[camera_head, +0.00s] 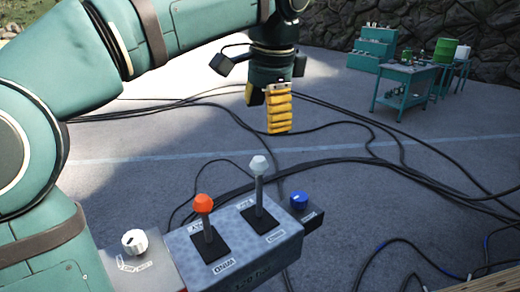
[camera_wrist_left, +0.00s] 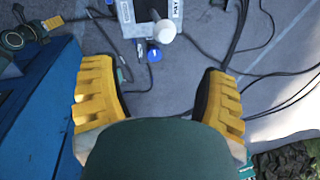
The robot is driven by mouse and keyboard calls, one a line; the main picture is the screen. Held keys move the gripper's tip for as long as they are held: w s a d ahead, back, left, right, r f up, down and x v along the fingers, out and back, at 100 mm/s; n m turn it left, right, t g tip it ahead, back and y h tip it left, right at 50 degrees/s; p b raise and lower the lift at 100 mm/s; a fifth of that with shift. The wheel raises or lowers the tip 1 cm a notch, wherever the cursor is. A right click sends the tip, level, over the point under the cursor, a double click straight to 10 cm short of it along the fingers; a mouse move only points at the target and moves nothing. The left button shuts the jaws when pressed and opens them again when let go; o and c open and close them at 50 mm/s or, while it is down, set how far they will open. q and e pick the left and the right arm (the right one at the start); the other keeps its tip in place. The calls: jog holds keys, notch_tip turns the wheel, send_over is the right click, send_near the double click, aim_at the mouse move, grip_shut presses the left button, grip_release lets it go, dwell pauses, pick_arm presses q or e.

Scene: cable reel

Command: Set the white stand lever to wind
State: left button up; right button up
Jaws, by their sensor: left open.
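The white lever (camera_head: 259,165) stands roughly upright in its dark slot on the right side of a grey control box (camera_head: 240,235). In the left wrist view its white knob (camera_wrist_left: 164,31) shows at the top, beside a label that seems to start with "PAY". My left gripper (camera_head: 278,118) is above and beyond the lever, pointing down and not touching it. In the left wrist view the yellow fingers of my left gripper (camera_wrist_left: 160,88) are wide apart with nothing between them. My right gripper is not in view.
An orange-knobbed lever (camera_head: 203,204) stands left of the white one. A white knob (camera_head: 134,241) is at the box's left, and a blue knob (camera_head: 299,200) at its right. Black cables (camera_head: 345,161) cross the ground. A green workbench (camera_head: 405,85) stands far right.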

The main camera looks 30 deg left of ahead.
aim_at(260, 158)
pick_arm(q)
jog(key=a+f, duration=0.1)
jog(key=f, duration=0.3)
jog(key=w+f+b, duration=0.1)
jog(key=f, duration=0.4)
jog(key=w+a+f+b, duration=0.1)
jog(key=f, duration=0.3)
jog(key=shift+w+a+f, duration=0.1)
jog(key=shift+a+f, duration=0.1)
jog(key=shift+a, duration=0.15)
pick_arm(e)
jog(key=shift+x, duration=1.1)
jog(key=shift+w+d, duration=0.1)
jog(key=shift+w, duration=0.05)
